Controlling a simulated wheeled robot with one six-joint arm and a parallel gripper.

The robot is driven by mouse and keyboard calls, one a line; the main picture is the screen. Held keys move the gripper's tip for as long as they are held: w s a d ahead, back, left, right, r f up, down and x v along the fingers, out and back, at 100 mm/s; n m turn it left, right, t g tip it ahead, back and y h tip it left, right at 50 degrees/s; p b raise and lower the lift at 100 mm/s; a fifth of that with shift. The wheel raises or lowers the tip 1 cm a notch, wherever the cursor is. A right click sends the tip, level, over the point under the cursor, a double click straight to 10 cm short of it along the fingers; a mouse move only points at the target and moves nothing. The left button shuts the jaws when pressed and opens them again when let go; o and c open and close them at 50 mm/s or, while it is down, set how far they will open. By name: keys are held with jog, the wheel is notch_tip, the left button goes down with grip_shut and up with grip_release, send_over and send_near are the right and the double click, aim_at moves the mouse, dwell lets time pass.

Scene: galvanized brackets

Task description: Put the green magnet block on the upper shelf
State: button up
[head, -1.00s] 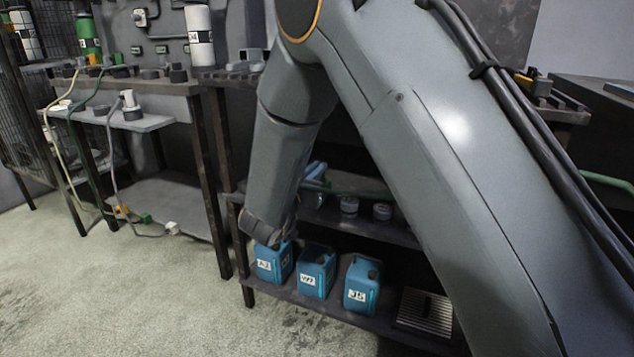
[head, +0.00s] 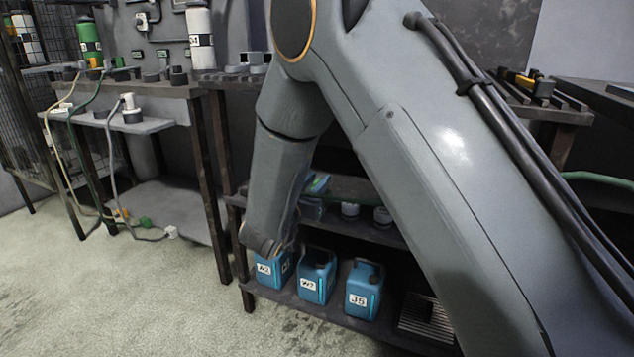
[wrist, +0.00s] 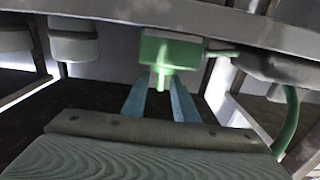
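The green magnet block (wrist: 170,50) shows at top centre in the wrist view, a wide body with a narrower part pointing toward my gripper. My gripper (wrist: 161,80) has two blue fingers, spaced apart. Their tips reach the block, one on each side of its narrower part; whether they press on it I cannot tell. In the head view a green patch (head: 318,183), probably the block, shows beside my wrist at the middle level of the dark rack. My arm hides much of this area.
Grey cylinders (head: 350,210) stand on the rack's middle shelf, right of the green patch. Several blue canisters (head: 316,277) stand on the shelf below, close to my wrist. A bench (head: 150,90) with cables is at left.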

jog(key=s+a+r+n+g+y+p, duration=0.15)
jog(key=s+a+n+g+y, duration=0.35)
jog(key=s, duration=0.6)
jog(key=s+a+r+n+g+y+p, duration=0.1)
jog(key=s+a+g+y+p, duration=0.15)
jog(key=s+a+y, duration=0.6)
jog(key=s+d+n+g+h, duration=0.1)
jog(key=s+d+g, duration=0.2)
jog(key=s+d, duration=0.2)
jog(key=s+d+n+g+h, duration=0.1)
jog(key=s+d, duration=0.5)
jog(key=s, duration=0.6)
jog(key=s+d+r+n+g+h, duration=0.1)
jog(key=s+d+n+g+h, duration=0.1)
jog(key=s+d+g, duration=0.3)
jog(key=s+d+h, duration=0.1)
jog(key=s, duration=0.3)
jog(key=shift+d, duration=0.2)
jog(key=shift+g+h, duration=0.25)
